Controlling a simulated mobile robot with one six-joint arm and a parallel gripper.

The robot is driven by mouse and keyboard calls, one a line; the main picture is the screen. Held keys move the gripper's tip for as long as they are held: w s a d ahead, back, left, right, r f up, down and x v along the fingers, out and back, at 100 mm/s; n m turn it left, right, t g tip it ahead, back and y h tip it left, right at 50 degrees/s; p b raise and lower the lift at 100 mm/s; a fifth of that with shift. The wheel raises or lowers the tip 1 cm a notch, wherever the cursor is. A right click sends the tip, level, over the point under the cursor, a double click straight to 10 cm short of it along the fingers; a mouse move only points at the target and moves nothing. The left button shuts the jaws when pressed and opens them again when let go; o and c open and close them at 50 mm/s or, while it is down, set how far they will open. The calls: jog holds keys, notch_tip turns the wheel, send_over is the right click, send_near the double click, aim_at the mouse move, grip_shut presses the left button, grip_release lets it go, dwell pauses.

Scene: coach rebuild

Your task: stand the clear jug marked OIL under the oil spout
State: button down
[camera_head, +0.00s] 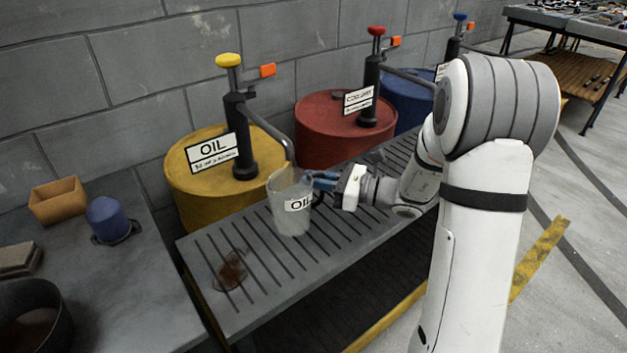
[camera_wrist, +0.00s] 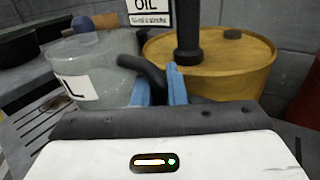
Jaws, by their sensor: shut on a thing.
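The clear jug marked OIL (camera_head: 287,218) is upright over the slatted grey bench, and its label faces forward in the head view. It fills the left of the wrist view (camera_wrist: 100,75). My gripper (camera_head: 324,181) is at its right side, its blue fingers (camera_wrist: 158,92) shut on the jug's dark handle (camera_wrist: 143,70). The yellow drum (camera_head: 200,205) behind carries the OIL sign (camera_head: 212,152) and a black pump with a yellow knob. Its grey oil spout (camera_head: 272,132) ends close above the jug's rim. I cannot tell whether it is exactly over the mouth, or whether the jug's base touches the slats.
The slatted bench (camera_head: 258,292) has a brown stain (camera_head: 231,271) at front left. A red drum (camera_head: 325,140) and a blue drum (camera_head: 408,98) stand further right. A side table at left holds an orange box (camera_head: 58,201), a blue object (camera_head: 106,218) and a dark pan (camera_head: 28,318).

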jog(key=shift+f, duration=0.1)
jog(key=shift+f, duration=0.15)
jog(key=c, duration=1.5)
grip_release()
jog(key=shift+o, duration=0.2)
